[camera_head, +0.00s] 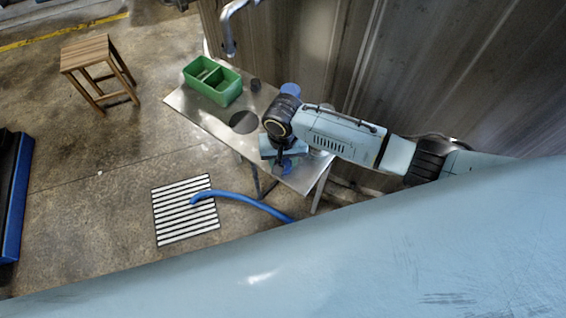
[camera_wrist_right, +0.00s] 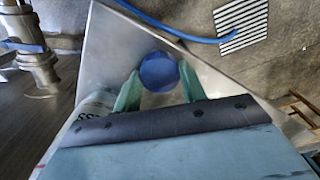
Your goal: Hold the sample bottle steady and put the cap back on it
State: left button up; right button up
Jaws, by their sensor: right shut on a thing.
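My right gripper (camera_head: 283,148) reaches in from the right over the near right end of the metal table. In the right wrist view its two green fingers (camera_wrist_right: 158,92) stand on either side of a blue round object (camera_wrist_right: 158,72), shut on it. I see this object end-on and cannot tell whether it is the cap or the top of the sample bottle. Blue also shows below the gripper in the head view (camera_head: 286,166), partly hidden. My left gripper is not in view.
The metal table (camera_head: 190,103) carries a green two-compartment bin (camera_head: 213,82), a small dark cylinder (camera_head: 255,84) and a dark flat disc (camera_head: 243,122). A tap (camera_head: 229,35) hangs above the back. A wall stands behind. A blue hose (camera_head: 245,200) runs over a floor grate (camera_head: 184,210).

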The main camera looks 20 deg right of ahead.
jog(key=shift+r, duration=0.1)
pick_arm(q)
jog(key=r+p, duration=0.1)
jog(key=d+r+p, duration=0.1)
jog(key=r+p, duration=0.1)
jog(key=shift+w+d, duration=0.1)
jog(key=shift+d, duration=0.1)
pick_arm(e)
notch_tip(320, 180, up, 10)
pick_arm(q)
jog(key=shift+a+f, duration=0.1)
pick_arm(e)
notch_tip(320, 180, up, 11)
jog(key=n, duration=0.1)
send_over(283, 163)
jog(key=w+d, duration=0.3)
jog(key=d, duration=0.2)
jog(key=s+d+r+n, duration=0.1)
jog(key=d+r, duration=0.2)
jog(key=r, duration=0.4)
jog(key=shift+s+d+r, duration=0.25)
jog(key=shift+s+r, duration=0.05)
jog(key=shift+r, duration=0.05)
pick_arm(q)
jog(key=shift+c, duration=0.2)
